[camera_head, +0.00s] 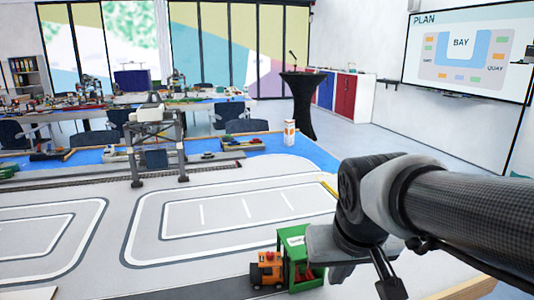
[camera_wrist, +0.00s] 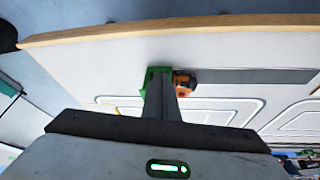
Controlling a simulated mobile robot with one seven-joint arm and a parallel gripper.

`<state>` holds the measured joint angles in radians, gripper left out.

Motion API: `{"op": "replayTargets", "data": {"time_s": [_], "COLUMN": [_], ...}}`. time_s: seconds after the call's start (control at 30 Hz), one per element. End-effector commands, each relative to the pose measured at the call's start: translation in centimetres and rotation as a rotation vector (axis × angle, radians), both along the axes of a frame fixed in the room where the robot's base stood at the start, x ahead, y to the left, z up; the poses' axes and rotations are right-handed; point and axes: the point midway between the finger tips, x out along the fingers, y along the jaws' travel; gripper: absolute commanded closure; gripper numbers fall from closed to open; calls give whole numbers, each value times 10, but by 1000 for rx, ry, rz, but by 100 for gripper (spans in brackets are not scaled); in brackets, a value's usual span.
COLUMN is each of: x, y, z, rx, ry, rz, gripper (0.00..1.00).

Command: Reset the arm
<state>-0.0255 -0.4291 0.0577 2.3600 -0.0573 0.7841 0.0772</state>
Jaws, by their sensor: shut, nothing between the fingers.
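My arm reaches in from the right in the head view, its grey hand beside a small green gantry frame (camera_head: 295,250) at the front edge of the layout. My gripper (camera_wrist: 160,82) is shut and empty in the wrist view, its fingers pointing towards the green frame (camera_wrist: 153,73), which they partly cover. In the head view my fingertips are hard to make out. I cannot tell whether they touch the frame. A small orange vehicle (camera_head: 266,269) stands at the frame's left side; it also shows in the wrist view (camera_wrist: 185,83).
The grey layout board (camera_head: 75,190) with white-lined loops lies left of my arm and is mostly clear. A larger grey gantry crane (camera_head: 155,135) stands farther back, near blue strips. A wooden edge (camera_wrist: 200,27) borders the board.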

Motion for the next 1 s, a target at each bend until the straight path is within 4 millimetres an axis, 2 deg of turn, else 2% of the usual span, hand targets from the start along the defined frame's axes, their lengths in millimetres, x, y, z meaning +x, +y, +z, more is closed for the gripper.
{"op": "replayTargets", "data": {"time_s": [0.1, 0.37, 0.4, 0.67, 0.9, 1.0], "x": [-29, -78, -79, -77, -77, -77], "y": [-8, -16, -16, -16, -16, -16], "z": [10, 16, 32, 91, 161, 180], "rx": [15, 47, 47, 47, 47, 47], "ry": [-27, -67, -65, -61, -61, -61], "rz": [-14, -29, -27, -26, -26, -26], "gripper": [100, 100, 100, 100, 100, 100]}}
